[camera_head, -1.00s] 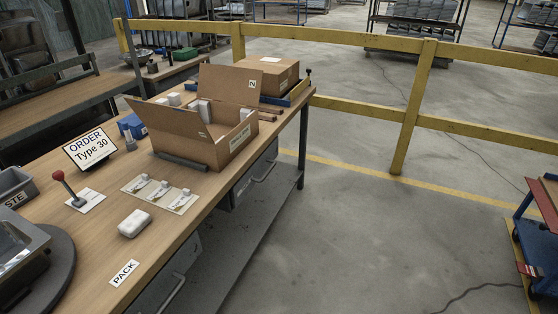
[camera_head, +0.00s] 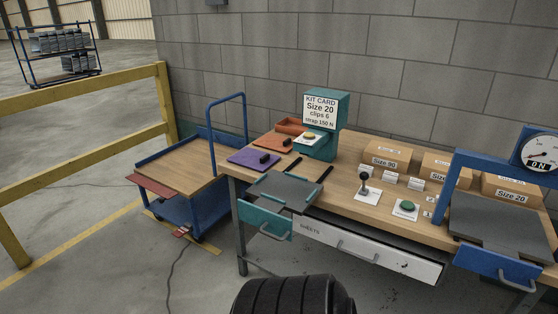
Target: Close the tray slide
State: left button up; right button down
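None of the fronts carries a readable "tray slide" label, so I cannot tell for certain which it is. A grey flat tray (camera_head: 285,189) lies at the left end of the workbench, above a teal front (camera_head: 264,220) with a metal handle; both jut out past the bench's front edge. At the right end, a dark grey plate (camera_head: 500,222) lies above a blue front (camera_head: 497,262) with a handle. A white drawer (camera_head: 370,252) between them shows a dark gap above its front. Neither of my grippers is in view.
A blue cart (camera_head: 180,171) with a wooden top stands left of the bench, beside a yellow rail (camera_head: 85,98). A lever (camera_head: 366,184), a green button (camera_head: 408,205) and cardboard boxes (camera_head: 385,157) are on the bench.

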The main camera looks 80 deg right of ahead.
aim_at(274, 192)
jog(key=z, duration=2.45)
